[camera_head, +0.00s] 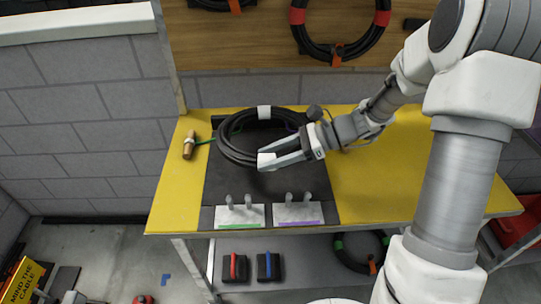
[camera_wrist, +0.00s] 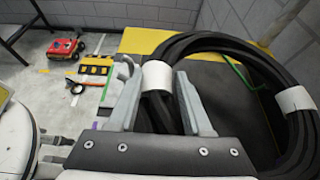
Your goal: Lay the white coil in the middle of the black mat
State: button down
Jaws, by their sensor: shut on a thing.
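The white coil (camera_head: 232,153) is a black cable loop with white bands. In the head view it is over the back part of the black mat (camera_head: 245,186); I cannot tell whether it touches the mat or hangs just above it. My gripper (camera_head: 267,158) comes from the right and is shut on the coil's near side. In the wrist view a white band on the coil (camera_wrist: 250,60) shows between the fingers (camera_wrist: 158,90), and another white band shows at right. The mat (camera_wrist: 205,84) shows inside the loop. The fingers hide part of the near side.
Two white plates with upright grey pegs, one green-edged (camera_head: 240,216) and one purple-edged (camera_head: 298,214), stand at the mat's front edge. A wooden-handled tool (camera_head: 189,146) lies left on the yellow tabletop (camera_head: 375,185). The tabletop right of the mat is clear. A red-banded coil (camera_head: 310,48) hangs behind.

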aim_at(271, 190)
jog(key=shift+f+b, duration=3.8)
jog(key=shift+f, duration=0.4)
jog(key=shift+c, duration=1.3)
grip_release()
jog(key=shift+f, duration=0.1)
jog(key=p+v, duration=0.3)
jog(key=v, duration=1.4)
jog(key=shift+d+r, duration=0.2)
